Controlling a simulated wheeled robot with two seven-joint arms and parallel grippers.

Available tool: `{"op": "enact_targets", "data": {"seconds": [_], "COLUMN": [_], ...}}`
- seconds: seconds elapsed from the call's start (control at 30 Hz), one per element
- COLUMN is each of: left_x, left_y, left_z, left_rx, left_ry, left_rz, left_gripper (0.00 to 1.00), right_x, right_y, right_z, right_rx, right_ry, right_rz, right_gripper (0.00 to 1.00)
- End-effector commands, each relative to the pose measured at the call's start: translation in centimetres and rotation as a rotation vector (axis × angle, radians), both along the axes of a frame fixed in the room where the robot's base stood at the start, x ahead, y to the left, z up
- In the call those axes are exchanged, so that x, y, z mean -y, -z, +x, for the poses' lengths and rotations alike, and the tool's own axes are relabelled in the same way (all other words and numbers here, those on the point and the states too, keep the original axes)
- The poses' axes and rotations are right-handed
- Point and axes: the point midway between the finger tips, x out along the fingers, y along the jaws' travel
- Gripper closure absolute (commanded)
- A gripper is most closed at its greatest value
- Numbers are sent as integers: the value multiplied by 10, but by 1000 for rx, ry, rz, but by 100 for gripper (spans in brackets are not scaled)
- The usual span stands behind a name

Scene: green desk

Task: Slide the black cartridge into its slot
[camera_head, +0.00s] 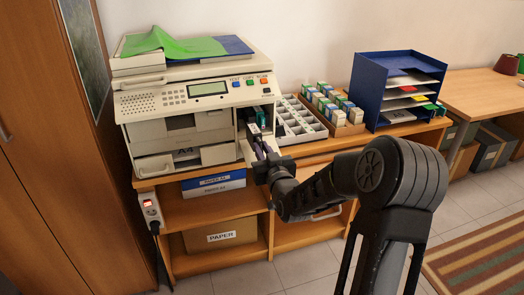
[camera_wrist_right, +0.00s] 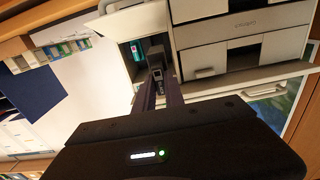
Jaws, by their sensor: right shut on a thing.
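The printer (camera_head: 190,105) stands on the desk with an open bay (camera_head: 262,112) at its right front corner. My right gripper (camera_head: 258,146) reaches into the front of this bay. In the right wrist view, my right gripper's fingers (camera_wrist_right: 157,97) are shut on the black cartridge (camera_wrist_right: 157,70), which is at the bay's mouth. The cartridge is small and partly hidden by the fingers; I cannot tell how deep it sits. A cartridge with a cyan-green face (camera_wrist_right: 137,51) stands in the bay beside it. My left gripper is out of view.
A grey compartment tray (camera_head: 300,122) and a box of small cartons (camera_head: 333,106) stand right of the printer. A blue paper rack (camera_head: 395,90) is further right. A paper drawer (camera_head: 185,156) juts out at the printer's lower front, left of my gripper.

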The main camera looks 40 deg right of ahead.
Motion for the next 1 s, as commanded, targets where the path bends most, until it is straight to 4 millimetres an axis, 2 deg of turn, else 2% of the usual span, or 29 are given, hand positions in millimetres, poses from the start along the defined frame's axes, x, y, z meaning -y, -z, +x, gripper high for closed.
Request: {"op": "enact_targets", "data": {"seconds": [0.77, 1.0], "left_x": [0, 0], "left_y": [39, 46], "left_z": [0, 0], "left_rx": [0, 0], "left_ry": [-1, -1], "left_rz": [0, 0], "left_gripper": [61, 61], "right_x": [17, 22], "right_y": [19, 19], "right_z": [48, 65], "right_rx": [2, 1], "right_ry": [0, -1], "right_rz": [-1, 0], "right_gripper": [100, 100]}}
